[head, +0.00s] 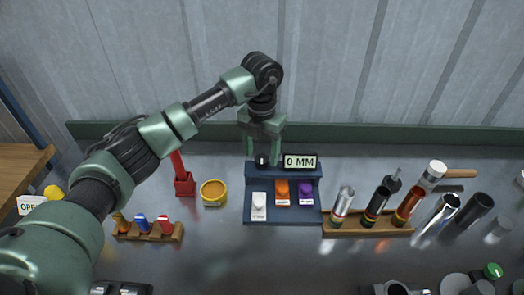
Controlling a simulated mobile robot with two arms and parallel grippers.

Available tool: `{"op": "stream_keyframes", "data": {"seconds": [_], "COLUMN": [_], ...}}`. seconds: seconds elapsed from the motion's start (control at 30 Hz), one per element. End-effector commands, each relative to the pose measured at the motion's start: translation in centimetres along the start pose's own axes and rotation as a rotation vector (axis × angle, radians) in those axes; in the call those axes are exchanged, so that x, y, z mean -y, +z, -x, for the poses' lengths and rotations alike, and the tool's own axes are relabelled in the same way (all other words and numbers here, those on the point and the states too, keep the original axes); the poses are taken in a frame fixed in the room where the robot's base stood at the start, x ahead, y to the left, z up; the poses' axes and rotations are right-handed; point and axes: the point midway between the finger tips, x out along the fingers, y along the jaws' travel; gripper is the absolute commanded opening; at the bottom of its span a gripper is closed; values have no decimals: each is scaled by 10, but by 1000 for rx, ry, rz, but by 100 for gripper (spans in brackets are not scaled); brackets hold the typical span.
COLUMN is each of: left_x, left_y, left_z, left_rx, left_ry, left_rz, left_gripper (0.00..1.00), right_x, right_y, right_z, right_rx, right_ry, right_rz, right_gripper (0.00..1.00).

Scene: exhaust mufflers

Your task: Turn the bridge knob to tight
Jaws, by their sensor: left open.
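A dark blue stepped panel (254,216) stands on the grey bench at the centre. It carries a white knob (259,206), an orange knob (282,192) and a purple knob (306,193), with labels too small to read. A black display (301,162) on its upper step reads "0 MM". My left gripper (262,154) points down at the upper step, left of the display. It is open, with a dark round knob (262,161) at its fingertips; I cannot tell whether they touch. Which knob is the bridge knob is not readable. My right gripper is not in view.
A red holder (185,184) and a yellow-orange tin (213,192) stand left of the panel. A wooden rack (148,234) holds small coloured pieces. Another wooden rack (368,230) with metal tubes stands close on the right, near a mallet (434,172) and loose tubes.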

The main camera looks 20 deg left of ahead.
Motion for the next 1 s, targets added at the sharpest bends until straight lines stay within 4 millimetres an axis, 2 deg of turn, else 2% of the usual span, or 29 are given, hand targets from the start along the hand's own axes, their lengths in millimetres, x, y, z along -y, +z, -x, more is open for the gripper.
{"op": "stream_keyframes", "data": {"seconds": [0.13,0.4,0.43,0.47,0.63,1.0], "left_x": [0,0,0,0,0,0], "left_y": [0,0,0,0,0,1], "left_z": [-11,-14,-14,-14,-14,-15], "left_rx": [0,1,1,1,1,3], "left_ry": [-1,0,0,0,0,1], "left_rz": [-1,-1,-1,-1,-1,-55], "left_gripper": [59,59,57,48,1,0], "right_x": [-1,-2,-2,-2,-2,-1], "right_y": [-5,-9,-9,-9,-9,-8], "right_z": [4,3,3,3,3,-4], "right_rx": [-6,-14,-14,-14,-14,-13], "right_ry": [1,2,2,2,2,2], "right_rz": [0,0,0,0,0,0], "right_gripper": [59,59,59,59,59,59]}}
